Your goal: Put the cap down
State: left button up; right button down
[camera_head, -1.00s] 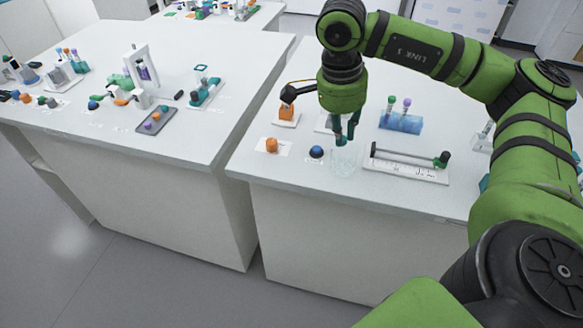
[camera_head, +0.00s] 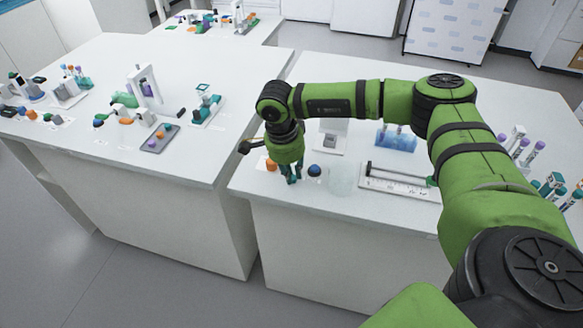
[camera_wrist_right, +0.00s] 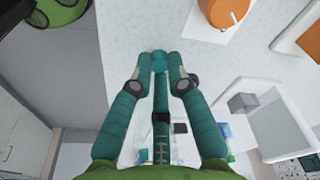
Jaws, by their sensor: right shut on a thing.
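My right gripper (camera_head: 291,179) is low over the near left edge of the right-hand table, between an orange cap and a dark blue cap. In the right wrist view its fingertips (camera_wrist_right: 160,68) are closed around a small teal cap (camera_wrist_right: 159,59). In the head view this cap cannot be told apart from the teal fingers. I cannot tell whether it touches the table. The orange cap (camera_head: 271,164) is just left of the gripper and the dark blue cap (camera_head: 314,170) just right, both on the table. My left gripper is not in view.
A clear beaker (camera_head: 342,181) stands right of the blue cap. A white ruled tray (camera_head: 400,182) lies further right, with a blue tube rack (camera_head: 396,139) behind it. The white table's front edge (camera_head: 330,211) is close to the gripper.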

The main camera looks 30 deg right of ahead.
jog(key=shift+f, duration=0.15)
jog(key=c, duration=1.2)
grip_release()
